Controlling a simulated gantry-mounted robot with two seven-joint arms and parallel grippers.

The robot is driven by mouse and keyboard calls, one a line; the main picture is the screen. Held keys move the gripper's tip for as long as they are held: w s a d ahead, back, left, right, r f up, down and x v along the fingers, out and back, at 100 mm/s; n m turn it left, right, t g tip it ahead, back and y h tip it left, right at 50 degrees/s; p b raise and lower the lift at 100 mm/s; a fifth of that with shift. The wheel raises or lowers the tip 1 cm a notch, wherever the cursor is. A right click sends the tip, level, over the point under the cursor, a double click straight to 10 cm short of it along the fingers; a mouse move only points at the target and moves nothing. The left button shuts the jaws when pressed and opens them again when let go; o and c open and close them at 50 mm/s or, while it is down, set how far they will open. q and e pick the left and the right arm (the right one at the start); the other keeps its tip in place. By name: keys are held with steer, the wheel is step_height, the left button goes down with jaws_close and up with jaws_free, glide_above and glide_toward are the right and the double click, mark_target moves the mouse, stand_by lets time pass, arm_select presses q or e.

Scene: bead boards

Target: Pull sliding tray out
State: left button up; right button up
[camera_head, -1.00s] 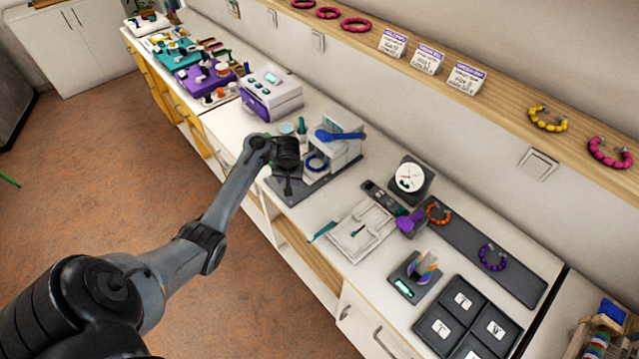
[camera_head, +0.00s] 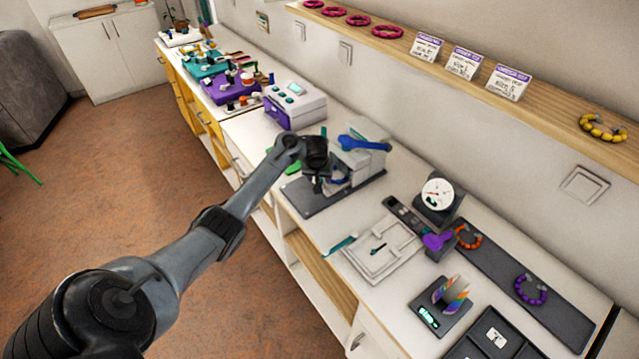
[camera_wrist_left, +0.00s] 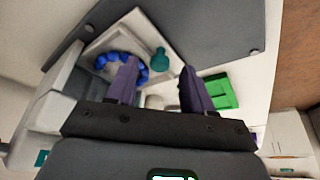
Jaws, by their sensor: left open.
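A grey-white press with a blue lever (camera_head: 364,143) stands on a dark base plate (camera_head: 313,198) on the counter. In the left wrist view, a white tray (camera_wrist_left: 108,40) carries a ring of blue beads (camera_wrist_left: 104,62) and has a teal knob (camera_wrist_left: 160,59) at its edge. The beads also show in the camera_head view (camera_head: 341,180). My left gripper (camera_head: 318,188) hangs above the front of the press. Its purple-grey fingers (camera_wrist_left: 160,88) are open, and the knob appears between and beyond their tips. I cannot tell whether they touch anything. My right gripper is out of view.
A green block (camera_wrist_left: 221,92) lies close beside the left gripper. A white and purple machine (camera_head: 294,103) stands farther left. A white flat tray (camera_head: 383,249), a dial gauge (camera_head: 438,194) and a dark bracelet mat (camera_head: 513,270) lie to the right.

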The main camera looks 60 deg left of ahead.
arm_select(q)
steer(key=shift+x, duration=0.8)
jaws_close()
